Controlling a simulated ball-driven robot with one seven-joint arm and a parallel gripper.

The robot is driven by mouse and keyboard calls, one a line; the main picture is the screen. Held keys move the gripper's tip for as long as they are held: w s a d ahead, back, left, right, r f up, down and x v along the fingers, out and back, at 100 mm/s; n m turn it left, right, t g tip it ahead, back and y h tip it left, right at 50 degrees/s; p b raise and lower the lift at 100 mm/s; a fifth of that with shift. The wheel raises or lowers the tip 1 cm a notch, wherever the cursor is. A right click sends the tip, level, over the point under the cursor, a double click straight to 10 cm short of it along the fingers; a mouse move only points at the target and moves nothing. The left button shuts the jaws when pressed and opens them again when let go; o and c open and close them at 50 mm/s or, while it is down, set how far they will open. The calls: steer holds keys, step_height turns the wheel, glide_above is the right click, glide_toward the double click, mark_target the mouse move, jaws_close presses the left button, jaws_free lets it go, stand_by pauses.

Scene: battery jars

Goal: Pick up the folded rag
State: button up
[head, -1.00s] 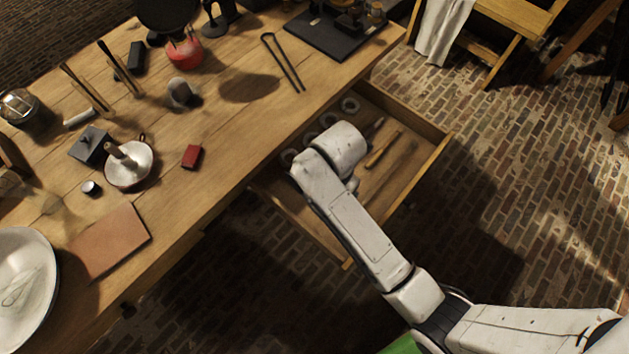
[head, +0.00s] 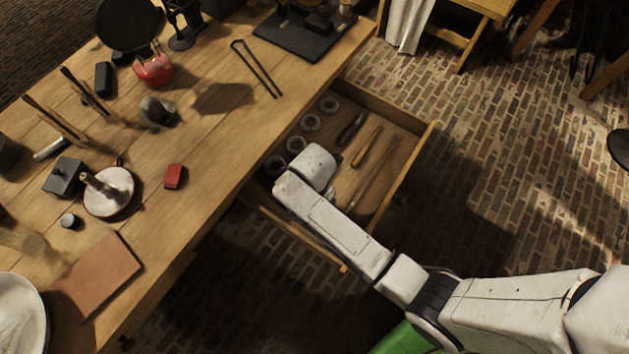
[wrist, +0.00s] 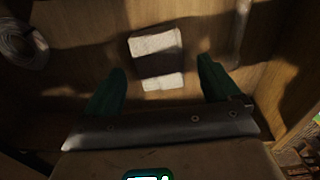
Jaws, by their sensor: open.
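The folded rag (wrist: 155,43) is a small pale cloth lying on the drawer floor in the wrist view. A dark band, perhaps shadow, crosses its middle, with a pale strip below. My gripper (wrist: 161,66) is open, with one dark green finger left of the rag and one right of it. Gaps show between the rag and both fingers. I cannot tell how high the fingertips are above the drawer floor.
The drawer also holds several rings (head: 310,122) and a wooden-handled tool (head: 367,146). In the wrist view a coil (wrist: 22,45) lies left and a rod (wrist: 243,30) right. The workbench (head: 215,140) stands left, with tongs (head: 256,70) and a red box (head: 174,176).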

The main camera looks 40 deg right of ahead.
steer(key=shift+f, duration=0.8)
steer(key=shift+c, duration=0.3)
steer(key=c, duration=1.1)
